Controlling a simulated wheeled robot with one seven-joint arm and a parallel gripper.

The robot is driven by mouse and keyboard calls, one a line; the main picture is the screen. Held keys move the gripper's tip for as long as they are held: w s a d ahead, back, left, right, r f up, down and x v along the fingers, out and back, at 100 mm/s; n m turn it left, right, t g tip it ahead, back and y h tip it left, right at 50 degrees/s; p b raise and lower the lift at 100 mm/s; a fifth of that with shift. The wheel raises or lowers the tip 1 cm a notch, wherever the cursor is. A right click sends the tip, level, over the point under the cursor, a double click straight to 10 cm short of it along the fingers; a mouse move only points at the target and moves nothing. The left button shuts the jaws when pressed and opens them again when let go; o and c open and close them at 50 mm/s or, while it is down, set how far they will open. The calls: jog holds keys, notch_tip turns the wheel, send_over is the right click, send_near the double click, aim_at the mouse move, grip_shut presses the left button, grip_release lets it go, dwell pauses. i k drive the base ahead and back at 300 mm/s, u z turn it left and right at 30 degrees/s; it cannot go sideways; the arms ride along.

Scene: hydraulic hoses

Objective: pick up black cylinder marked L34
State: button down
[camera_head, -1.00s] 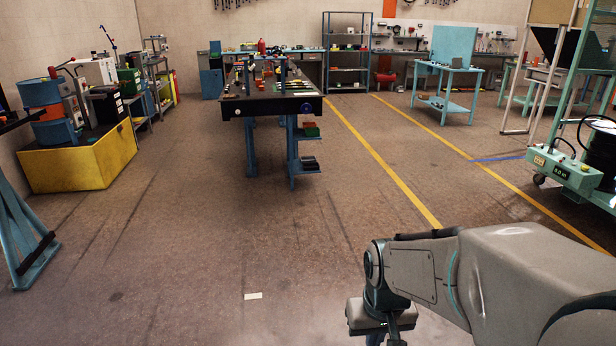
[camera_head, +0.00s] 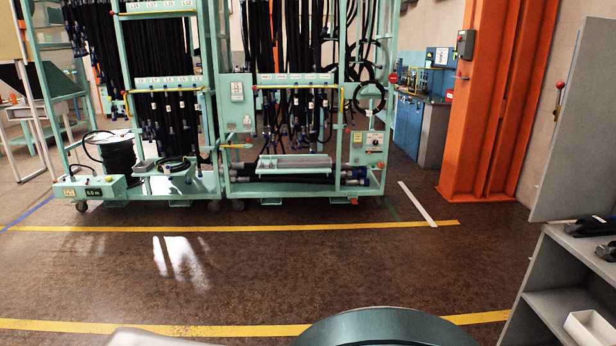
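No black cylinder with a readable L34 mark shows. A black drum-like cylinder (camera_head: 117,153) stands at the left end of the green hose rack (camera_head: 235,88); I read no mark on it. Dark tubes (camera_head: 285,179) lie along the rack's low shelf, and their marks cannot be read either. My gripper is out of view; only parts of my own body show at the bottom edge.
Many black hoses (camera_head: 165,48) hang in the rack. An orange column (camera_head: 487,100) and a blue cabinet (camera_head: 408,125) stand at the back right. A grey shelf unit (camera_head: 555,280) is close on the right. The floor (camera_head: 260,260) before the rack is clear.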

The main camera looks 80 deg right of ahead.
aim_at(598, 225)
jog(key=z, duration=4.7)
jog(key=k, duration=0.3)
jog(key=u, duration=0.8)
jog(key=i, duration=1.55)
jog(key=u, duration=0.7)
jog(key=i, duration=0.9)
jog(key=z, duration=0.15)
